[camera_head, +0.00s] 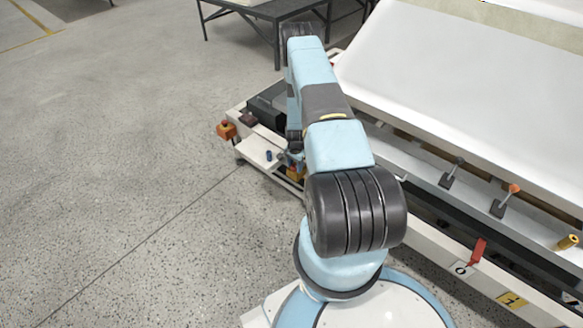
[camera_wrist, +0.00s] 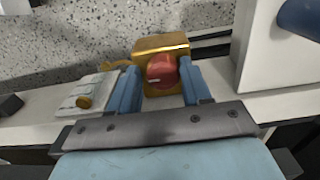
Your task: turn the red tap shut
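A red handle (camera_head: 478,250) sits on the front rail of the white machine at the lower right in the head view, beside a white plate with a ring mark (camera_head: 461,268). My gripper (camera_wrist: 160,74) is far to the left of it, low at the machine's left end; the head view shows it small and partly hidden by my arm (camera_head: 292,157). In the wrist view its two blue fingers stand apart, open. A round red knob (camera_wrist: 161,71) on a yellow box (camera_wrist: 160,48) shows between the fingertips; I cannot tell whether they touch it.
Two levers (camera_head: 452,172) (camera_head: 506,201), one orange-tipped, stand on the rail. A yellow knob (camera_head: 568,242) is at far right. An orange box (camera_head: 227,131) sits at the machine's left corner. The floor at left is clear.

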